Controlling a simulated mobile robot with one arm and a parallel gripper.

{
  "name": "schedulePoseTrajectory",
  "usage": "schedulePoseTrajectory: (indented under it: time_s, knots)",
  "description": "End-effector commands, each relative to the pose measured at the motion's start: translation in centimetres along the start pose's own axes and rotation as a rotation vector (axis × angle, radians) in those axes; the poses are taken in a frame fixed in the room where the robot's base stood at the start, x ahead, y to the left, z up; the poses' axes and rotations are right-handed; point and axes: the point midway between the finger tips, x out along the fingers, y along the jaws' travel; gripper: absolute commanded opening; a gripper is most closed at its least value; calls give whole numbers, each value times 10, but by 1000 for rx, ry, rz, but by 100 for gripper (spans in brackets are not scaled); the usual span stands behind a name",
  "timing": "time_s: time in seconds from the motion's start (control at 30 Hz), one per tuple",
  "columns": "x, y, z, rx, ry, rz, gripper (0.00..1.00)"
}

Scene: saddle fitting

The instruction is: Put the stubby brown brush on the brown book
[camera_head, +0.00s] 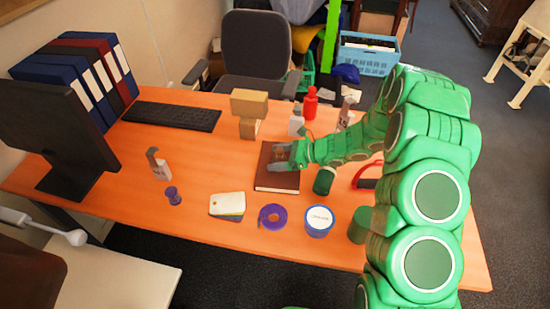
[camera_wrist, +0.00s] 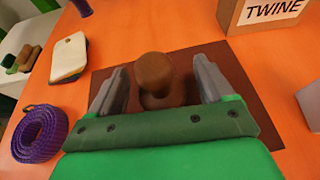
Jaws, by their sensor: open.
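The brown book (camera_head: 265,178) lies flat on the orange desk in the head view. It also shows as a dark brown sheet under my gripper in the wrist view (camera_wrist: 265,115). The stubby brown brush (camera_wrist: 155,75) has a rounded knob top and appears to stand upright on the book; its lower part is partly hidden by my gripper. In the head view a small brown shape at the fingers appears to be the brush (camera_head: 281,150). My gripper (camera_wrist: 160,82) is open, one finger on each side of the brush, with visible gaps. It is over the book in the head view (camera_head: 280,158).
A purple tape roll (camera_head: 272,217), a blue-rimmed tin (camera_head: 319,222) and pale boards (camera_head: 228,204) lie in front of the book. A cardboard box (camera_head: 250,103), white bottle (camera_head: 296,123) and red bottle (camera_head: 310,103) stand behind.

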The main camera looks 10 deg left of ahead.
Motion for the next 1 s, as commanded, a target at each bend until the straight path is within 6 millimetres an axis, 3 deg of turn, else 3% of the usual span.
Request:
schedulePoseTrajectory:
  time_s: [0.2,0.4,0.77,1.0]
  knots:
    - [-35,-1,0,0,-1,-3,81]
    - [-56,0,0,2,-1,-1,81]
    - [-63,1,2,-4,1,3,81]
    - [-74,20,34,-107,20,58,81]
